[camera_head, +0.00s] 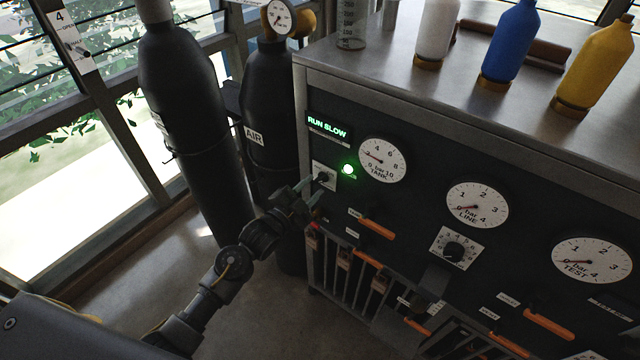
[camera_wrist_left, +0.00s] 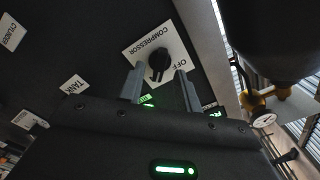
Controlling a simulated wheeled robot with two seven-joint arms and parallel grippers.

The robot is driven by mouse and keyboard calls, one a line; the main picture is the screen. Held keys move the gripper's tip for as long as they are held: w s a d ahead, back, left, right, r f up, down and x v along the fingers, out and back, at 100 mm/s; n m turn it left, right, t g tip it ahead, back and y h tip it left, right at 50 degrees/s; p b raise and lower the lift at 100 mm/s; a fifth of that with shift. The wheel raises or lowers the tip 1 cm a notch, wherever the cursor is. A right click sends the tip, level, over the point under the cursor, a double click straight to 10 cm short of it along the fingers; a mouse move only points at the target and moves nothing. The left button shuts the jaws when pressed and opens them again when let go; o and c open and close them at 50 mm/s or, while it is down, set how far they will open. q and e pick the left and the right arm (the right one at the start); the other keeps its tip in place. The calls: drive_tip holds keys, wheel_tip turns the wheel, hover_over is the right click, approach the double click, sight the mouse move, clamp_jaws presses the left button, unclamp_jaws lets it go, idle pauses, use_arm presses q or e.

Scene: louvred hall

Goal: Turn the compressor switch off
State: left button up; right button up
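The compressor switch (camera_head: 323,177) is a black knob on a white plate at the left end of the dark panel. In the left wrist view, the knob (camera_wrist_left: 159,62) sits on a plate (camera_wrist_left: 138,52) lettered COMPRESSOR and OFF. I cannot tell which mark the knob points to. My left gripper (camera_head: 311,190) is at the switch. In the left wrist view its two fingers (camera_wrist_left: 159,74) are open, one on each side of the knob, with gaps showing. A green lamp (camera_head: 348,169) beside the switch is lit. The green display (camera_head: 327,127) above appears to read RUN SLOW. My right gripper is not in view.
Gauges for TANK (camera_head: 382,160), LINE (camera_head: 477,205) and TEST (camera_head: 592,261) line the panel. Orange handles (camera_head: 376,228) stick out below. A black AIR cylinder (camera_head: 268,110) stands close left of the cabinet. Bottles (camera_head: 510,45) stand on the metal top (camera_head: 400,75).

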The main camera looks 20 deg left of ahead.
use_arm(q)
drive_tip(key=shift+x, duration=1.15)
drive_tip(key=shift+w+b, duration=0.3)
drive_tip(key=shift+w, duration=0.05)
clamp_jaws()
idle(0.4)
